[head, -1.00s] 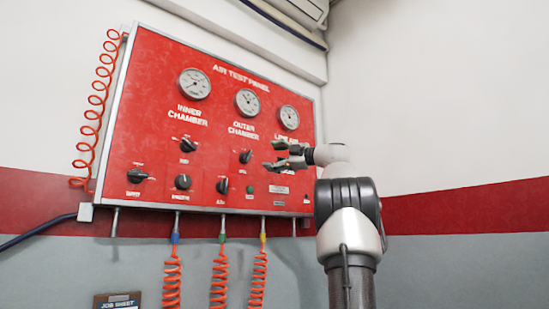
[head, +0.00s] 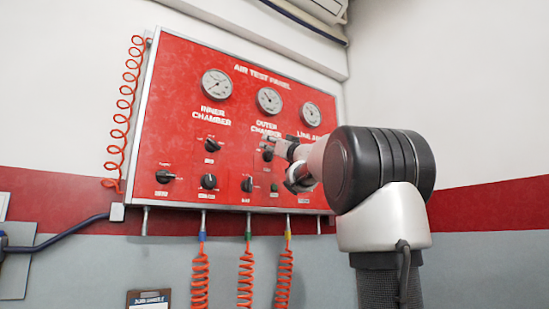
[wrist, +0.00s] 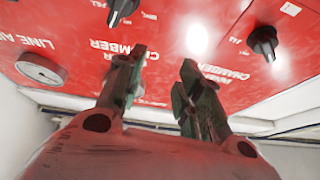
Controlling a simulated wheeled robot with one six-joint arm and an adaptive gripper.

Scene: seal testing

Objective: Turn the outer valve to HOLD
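The outer valve (head: 268,153) is a small black knob below the OUTER CHAMBER label and gauge on the red air test panel (head: 180,110). In the head view it is close beside my gripper (head: 288,147). In the wrist view, which is upside down, the outer valve (wrist: 122,10) is at the top edge, beyond the left finger. My gripper (wrist: 158,65) is open and empty, its green-grey fingers apart. I see no contact with the knob. The words around the knob are too small to read, so its setting cannot be told.
The inner chamber knob (head: 212,145) sits to the left of the outer one. A lower row holds more black knobs, including one (head: 209,181) in the middle. Orange coiled hoses (head: 246,275) hang below the panel. A clipboard (head: 149,300) is at the bottom.

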